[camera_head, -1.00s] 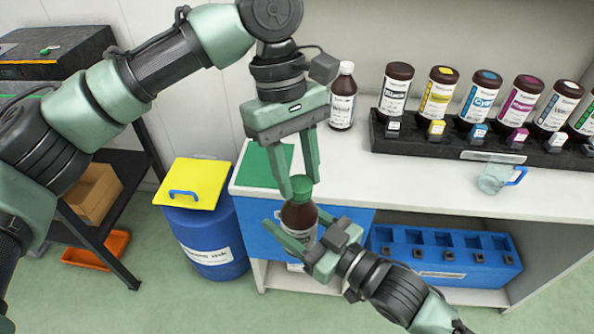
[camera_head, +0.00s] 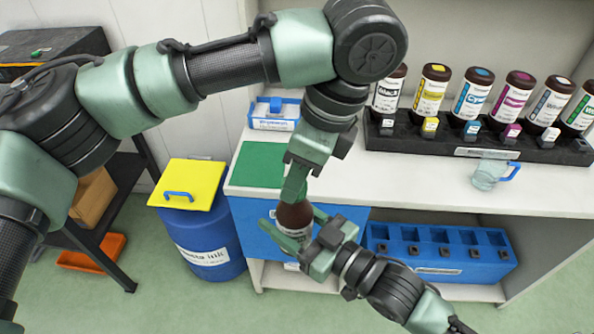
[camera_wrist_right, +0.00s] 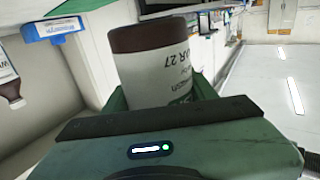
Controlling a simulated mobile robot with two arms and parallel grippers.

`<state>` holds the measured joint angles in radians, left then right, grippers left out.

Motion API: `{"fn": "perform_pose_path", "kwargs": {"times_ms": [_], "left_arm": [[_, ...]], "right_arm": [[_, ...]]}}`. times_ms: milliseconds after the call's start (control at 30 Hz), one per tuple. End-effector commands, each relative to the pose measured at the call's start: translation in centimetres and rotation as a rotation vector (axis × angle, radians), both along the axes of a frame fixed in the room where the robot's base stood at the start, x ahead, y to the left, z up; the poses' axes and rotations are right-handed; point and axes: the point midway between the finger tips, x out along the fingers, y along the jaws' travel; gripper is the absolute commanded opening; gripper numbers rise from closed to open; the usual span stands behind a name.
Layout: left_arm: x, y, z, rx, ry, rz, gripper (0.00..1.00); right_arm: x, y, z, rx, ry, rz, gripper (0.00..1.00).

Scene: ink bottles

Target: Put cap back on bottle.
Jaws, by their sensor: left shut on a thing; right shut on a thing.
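The brown bottle (camera_head: 296,216) is held roughly upright in front of the counter's edge. My right gripper (camera_head: 292,224) is shut around its body. In the right wrist view the bottle (camera_wrist_right: 157,62) shows its brown end and white label between the fingers. My left gripper (camera_head: 293,193) is directly above the bottle, pointing down, with its fingers shut at the bottle's top. The green cap is almost wholly hidden behind those fingers, so I cannot tell how it sits on the neck.
Several labelled bottles stand in a black rack (camera_head: 490,142) at the back of the counter. A glass beaker (camera_head: 489,174) stands before it. A green mat (camera_head: 258,164) and a blue-white holder (camera_head: 274,114) are left. Below are a blue crate (camera_head: 440,260) and a yellow-lidded blue bin (camera_head: 205,240).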

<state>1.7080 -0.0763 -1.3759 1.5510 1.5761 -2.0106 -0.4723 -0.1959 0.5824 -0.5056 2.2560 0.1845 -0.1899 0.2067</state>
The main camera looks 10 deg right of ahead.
Motion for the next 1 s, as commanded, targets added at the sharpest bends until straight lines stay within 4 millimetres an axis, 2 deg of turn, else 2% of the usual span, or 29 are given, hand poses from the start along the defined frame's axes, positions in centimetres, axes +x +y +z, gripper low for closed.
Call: {"fn": "perform_pose_path", "kwargs": {"times_ms": [200,600,700,867,900,967,1000], "left_arm": [[-0.09,0.31,0.01,-0.004,-0.001,-0.581,0.0],[-0.03,0.68,-0.05,-0.002,0.001,-1.511,0.0],[-0.04,0.68,-0.02,-0.001,0.002,-1.667,0.0],[-0.1,0.6,-0.01,0.002,0.003,-1.667,0.0],[-0.1,0.59,-0.02,0.002,0.004,-1.667,0.47],[-0.11,0.6,-0.02,0.001,0.005,-1.667,0.61],[-0.11,0.59,-0.03,0.002,0.006,-1.667,0.61]], "right_arm": [[-0.07,0.06,0.01,0.0,-0.001,0.002,0.0],[-0.08,0.06,0.03,-0.001,-0.002,0.002,0.0],[-0.08,0.06,0.03,-0.002,-0.003,0.002,0.0],[-0.07,0.06,0.03,-0.002,-0.003,0.002,0.0],[-0.07,0.06,0.03,-0.002,-0.003,0.002,0.0],[-0.07,0.05,0.03,-0.001,-0.002,0.001,0.0],[-0.05,0.05,0.04,-0.001,-0.002,0.001,0.0]]}}
